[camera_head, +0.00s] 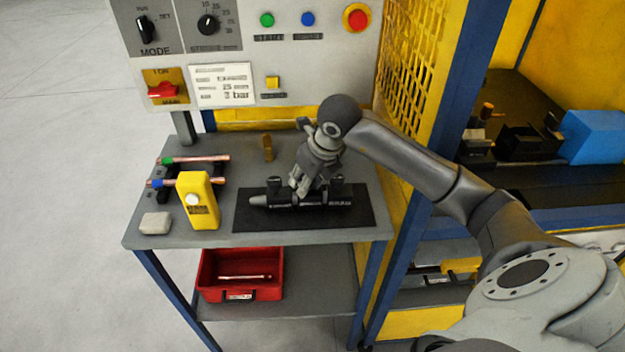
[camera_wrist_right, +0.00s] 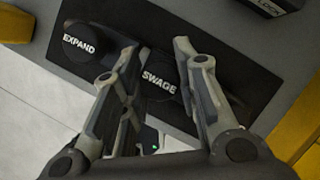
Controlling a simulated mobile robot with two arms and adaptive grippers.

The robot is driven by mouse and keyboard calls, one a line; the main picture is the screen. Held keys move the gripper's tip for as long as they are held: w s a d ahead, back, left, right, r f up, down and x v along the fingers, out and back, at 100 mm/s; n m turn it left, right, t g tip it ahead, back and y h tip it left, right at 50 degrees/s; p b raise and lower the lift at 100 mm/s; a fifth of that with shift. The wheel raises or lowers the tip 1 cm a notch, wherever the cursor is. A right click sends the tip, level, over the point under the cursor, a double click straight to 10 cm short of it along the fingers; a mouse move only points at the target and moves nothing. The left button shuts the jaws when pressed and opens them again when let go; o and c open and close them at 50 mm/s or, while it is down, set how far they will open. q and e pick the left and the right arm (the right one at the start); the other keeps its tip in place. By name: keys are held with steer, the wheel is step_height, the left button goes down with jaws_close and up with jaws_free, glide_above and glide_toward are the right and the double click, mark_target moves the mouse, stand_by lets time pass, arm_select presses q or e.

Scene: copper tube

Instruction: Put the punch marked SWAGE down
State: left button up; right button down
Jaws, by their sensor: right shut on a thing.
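The SWAGE punch shows in the right wrist view as a dark round end with white lettering (camera_wrist_right: 158,88), between the fingers of my right gripper (camera_wrist_right: 156,52). The EXPAND punch (camera_wrist_right: 80,42) shows its lettered round end at the upper left there, outside the fingers. In the head view my right gripper (camera_head: 312,188) points down, low over the dark mat (camera_head: 245,220) on the table, beside dark cylindrical pieces (camera_head: 284,201). It is shut on the SWAGE punch. Fingers partly hide the punch; I cannot tell whether it touches the mat. My left gripper is not in view.
Left of the mat stand a yellow block (camera_head: 200,212), a pale block (camera_head: 155,223) and a rack with copper tubes (camera_head: 195,159). A red bin (camera_head: 205,275) is on the lower shelf. The control panel (camera_head: 245,45) rises behind; yellow mesh (camera_head: 410,50) stands right.

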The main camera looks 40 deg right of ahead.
steer(key=shift+d, duration=0.2)
steer(key=shift+a, duration=0.3)
steer(key=c, duration=1.6)
jaws_free()
steer(key=shift+s+a, duration=0.1)
steer(key=shift+a, duration=0.05)
steer(key=o, duration=0.5)
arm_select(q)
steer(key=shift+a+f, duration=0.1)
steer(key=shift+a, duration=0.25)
arm_select(e)
steer(key=shift+d, duration=0.2)
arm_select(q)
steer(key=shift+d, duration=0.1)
arm_select(e)
steer(key=shift+a, duration=0.1)
